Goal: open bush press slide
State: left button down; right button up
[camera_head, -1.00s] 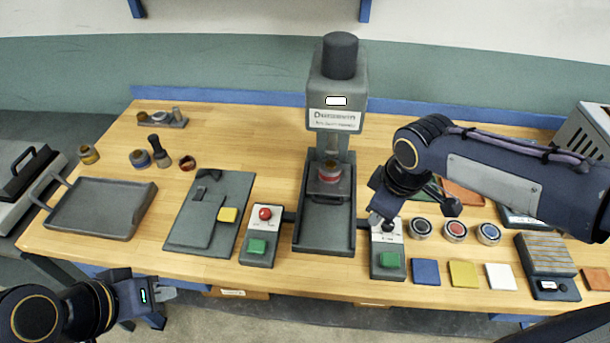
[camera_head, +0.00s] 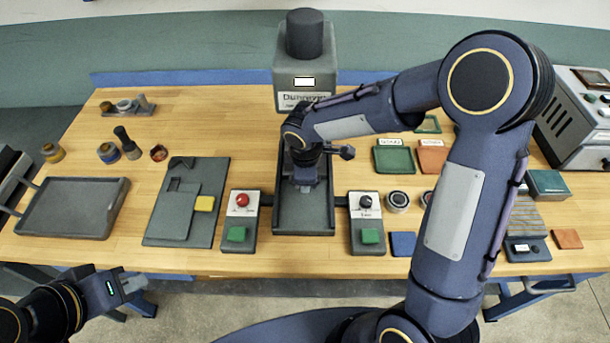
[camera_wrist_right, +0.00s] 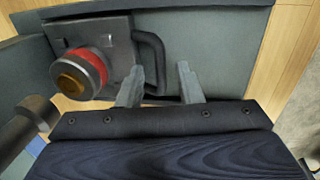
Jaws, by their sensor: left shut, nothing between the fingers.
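The bush press (camera_head: 304,62) stands at the back middle of the table, its grey channel base (camera_head: 303,220) running forward. My right gripper is over this channel in the head view (camera_head: 304,183), its fingers hard to see there. In the right wrist view its two fingers (camera_wrist_right: 160,74) are apart. The slide (camera_wrist_right: 118,32) is a grey plate with a dark loop handle (camera_wrist_right: 157,50); part of the handle shows between the fingertips, nearer the left finger. A red-ringed bush (camera_wrist_right: 82,70) sits on the slide. My left gripper (camera_head: 138,283) is shut and empty at the lower left.
A red-button box (camera_head: 240,215) and a black-knob box (camera_head: 366,220) flank the channel. A grey tray (camera_head: 72,208) and a flat fixture (camera_head: 180,215) lie to the left. A control unit (camera_head: 580,120) stands at the right.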

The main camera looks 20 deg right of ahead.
jog(key=shift+f, duration=0.15)
grip_shut()
